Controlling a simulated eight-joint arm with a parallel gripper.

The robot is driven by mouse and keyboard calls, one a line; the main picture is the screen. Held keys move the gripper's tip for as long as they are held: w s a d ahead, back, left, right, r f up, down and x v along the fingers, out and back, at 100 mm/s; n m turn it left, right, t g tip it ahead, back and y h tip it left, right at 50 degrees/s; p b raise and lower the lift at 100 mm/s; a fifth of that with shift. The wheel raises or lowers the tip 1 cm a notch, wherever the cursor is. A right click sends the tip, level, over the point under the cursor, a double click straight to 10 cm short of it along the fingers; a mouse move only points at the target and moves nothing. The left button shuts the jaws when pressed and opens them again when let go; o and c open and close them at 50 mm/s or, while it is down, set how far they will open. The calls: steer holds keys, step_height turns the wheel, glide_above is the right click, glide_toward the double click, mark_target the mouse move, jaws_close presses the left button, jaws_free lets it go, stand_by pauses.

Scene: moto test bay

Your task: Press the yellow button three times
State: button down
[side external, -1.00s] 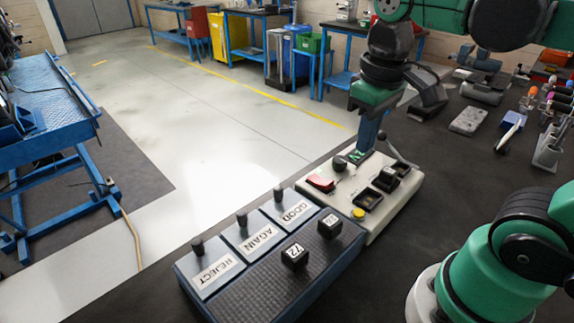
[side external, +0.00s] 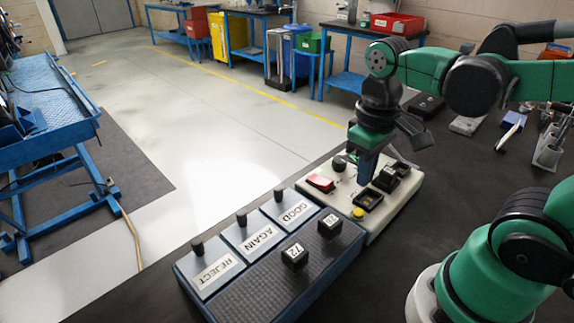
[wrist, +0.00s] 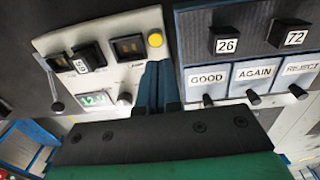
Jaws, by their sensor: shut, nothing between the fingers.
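The yellow button (side external: 358,213) sits at the front corner of a cream control box (side external: 340,198). It also shows in the wrist view (wrist: 155,40), near the box's edge. My gripper (side external: 364,181) points down over the middle of the box, behind the button in the side view. Its blue fingers are shut and empty, and they also show in the wrist view (wrist: 157,68), pointing toward the button. A gap to the button shows in both views. I cannot tell exactly how high the fingertips are above the box.

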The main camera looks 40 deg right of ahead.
mark_target(357, 214)
steer(key=shift+d+f, duration=0.15)
steer(key=shift+f, duration=3.4)
steer(key=shift+f, duration=0.9)
steer(key=shift+r, duration=0.15)
step_height(357, 214, up, 8)
steer(key=shift+w+r, duration=0.15)
steer(key=w+a+r+t, duration=0.1)
steer(key=w+a+t, duration=0.1)
steer(key=w+t, duration=0.3)
steer(key=shift+a+r+t, duration=0.2)
steer(key=shift+a+t, duration=0.2)
steer(key=shift+t, duration=0.7)
